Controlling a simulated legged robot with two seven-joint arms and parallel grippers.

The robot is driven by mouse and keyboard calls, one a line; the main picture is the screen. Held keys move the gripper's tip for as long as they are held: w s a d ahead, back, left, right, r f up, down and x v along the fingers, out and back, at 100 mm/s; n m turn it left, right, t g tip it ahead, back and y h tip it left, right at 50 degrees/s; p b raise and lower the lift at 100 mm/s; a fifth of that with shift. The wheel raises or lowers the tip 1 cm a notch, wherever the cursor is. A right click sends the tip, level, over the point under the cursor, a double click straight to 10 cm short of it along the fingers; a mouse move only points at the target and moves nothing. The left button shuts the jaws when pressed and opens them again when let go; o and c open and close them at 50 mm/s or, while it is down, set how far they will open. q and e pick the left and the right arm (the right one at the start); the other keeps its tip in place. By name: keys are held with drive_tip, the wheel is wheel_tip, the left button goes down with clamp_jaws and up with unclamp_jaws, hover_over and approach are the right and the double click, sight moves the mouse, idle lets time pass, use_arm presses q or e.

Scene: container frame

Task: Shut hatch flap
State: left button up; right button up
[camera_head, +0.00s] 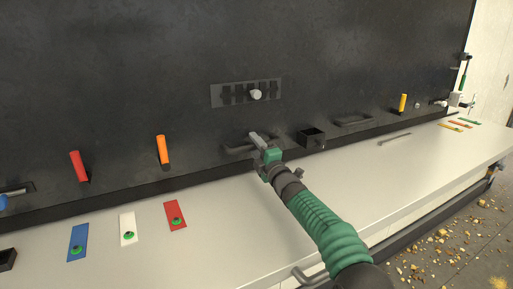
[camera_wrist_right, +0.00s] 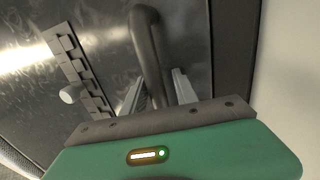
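A dark bar handle (camera_head: 236,150) sits low on the black wall panel (camera_head: 150,60), just above the pale counter. I cannot make out a separate outline of the hatch flap. My right gripper (camera_head: 260,141) is at this handle. In the right wrist view the dark curved handle (camera_wrist_right: 148,45) runs down between the two grey fingers of my right gripper (camera_wrist_right: 158,90). The fingers stand apart on either side of it, and I cannot see them clamped on it. My left gripper is not in view.
A slotted plate with a pale knob (camera_head: 256,94) is above the handle. A small black box (camera_head: 312,137) and another bar handle (camera_head: 353,121) are to its right.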

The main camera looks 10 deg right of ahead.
drive_tip(key=b+v, duration=0.6)
drive_tip(key=v, duration=1)
drive_tip(key=shift+s+d, duration=0.15)
drive_tip(key=shift+s, duration=0.2)
drive_tip(key=shift+f, duration=0.2)
